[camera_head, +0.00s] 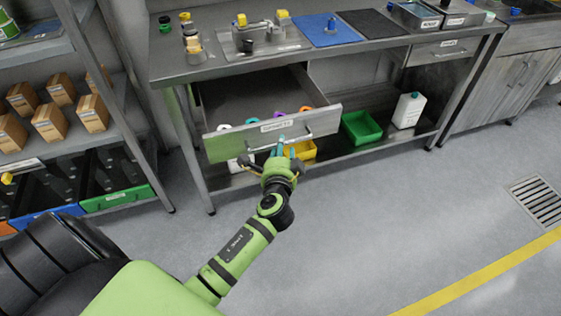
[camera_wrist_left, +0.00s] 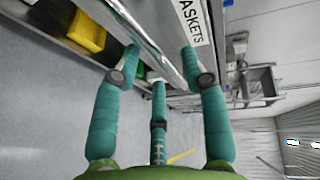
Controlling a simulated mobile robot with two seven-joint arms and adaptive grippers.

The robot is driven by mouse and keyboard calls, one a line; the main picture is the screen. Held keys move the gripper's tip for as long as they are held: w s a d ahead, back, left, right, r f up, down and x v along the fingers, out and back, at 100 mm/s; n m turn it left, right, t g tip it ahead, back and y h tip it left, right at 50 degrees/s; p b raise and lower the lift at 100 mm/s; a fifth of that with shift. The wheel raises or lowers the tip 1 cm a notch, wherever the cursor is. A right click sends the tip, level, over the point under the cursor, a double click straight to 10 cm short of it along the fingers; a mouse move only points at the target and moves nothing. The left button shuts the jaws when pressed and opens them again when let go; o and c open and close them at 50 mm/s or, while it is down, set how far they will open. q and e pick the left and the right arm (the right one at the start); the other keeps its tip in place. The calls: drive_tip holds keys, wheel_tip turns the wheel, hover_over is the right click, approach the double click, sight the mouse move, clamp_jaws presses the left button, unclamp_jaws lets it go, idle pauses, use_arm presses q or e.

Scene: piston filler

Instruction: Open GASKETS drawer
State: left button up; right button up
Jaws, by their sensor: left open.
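The GASKETS drawer (camera_head: 238,142) is pulled well out from under the steel bench in the head view. Several coloured rings (camera_head: 305,109) show inside, behind its front. Its white label shows in the head view and reads GASKETS in the left wrist view (camera_wrist_left: 190,20). A bar handle (camera_head: 310,136) runs along the drawer front. My left gripper (camera_head: 283,148) is at the handle, its teal fingers open. In the left wrist view, my left gripper's fingers (camera_wrist_left: 160,65) straddle the handle zone; contact cannot be told. My right gripper is out of view.
A second drawer (camera_head: 440,51) at the right is shut. A green bin (camera_head: 361,127), a yellow bin (camera_head: 305,149) and a white bottle (camera_head: 407,110) sit on the lower shelf. A rack with cartons (camera_head: 49,122) stands at the left. The floor in front is clear.

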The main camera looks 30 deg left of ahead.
use_arm(q)
drive_tip(key=v, duration=1)
drive_tip(key=shift+s+d, duration=0.15)
drive_tip(key=shift+s, duration=0.25)
drive_tip(key=s+d+f+n+g+h+p, duration=0.15)
drive_tip(key=s+f, duration=0.25)
drive_tip(key=f, duration=0.5)
drive_tip(key=s+d+f+g+h+p, duration=0.1)
drive_tip(key=s+d+f+g+h, duration=0.15)
drive_tip(key=f, duration=0.65)
drive_tip(key=s+d+f+g+h+p, duration=0.1)
drive_tip(key=s+f+g+h, duration=0.2)
drive_tip(key=f, duration=0.7)
drive_tip(key=s+a+f+n+g+p, duration=0.1)
drive_tip(key=s+f+n+g, duration=0.2)
drive_tip(key=s, duration=1)
drive_tip(key=s+a+f+n+g+p, duration=0.2)
drive_tip(key=s+f+n, duration=0.3)
drive_tip(key=s, duration=0.9)
wheel_tip(320, 180, down, 4)
drive_tip(key=shift+s+r+g, duration=0.15)
drive_tip(key=shift+s+g, duration=0.05)
drive_tip(key=shift+g, duration=0.3)
drive_tip(key=shift+a, duration=0.1)
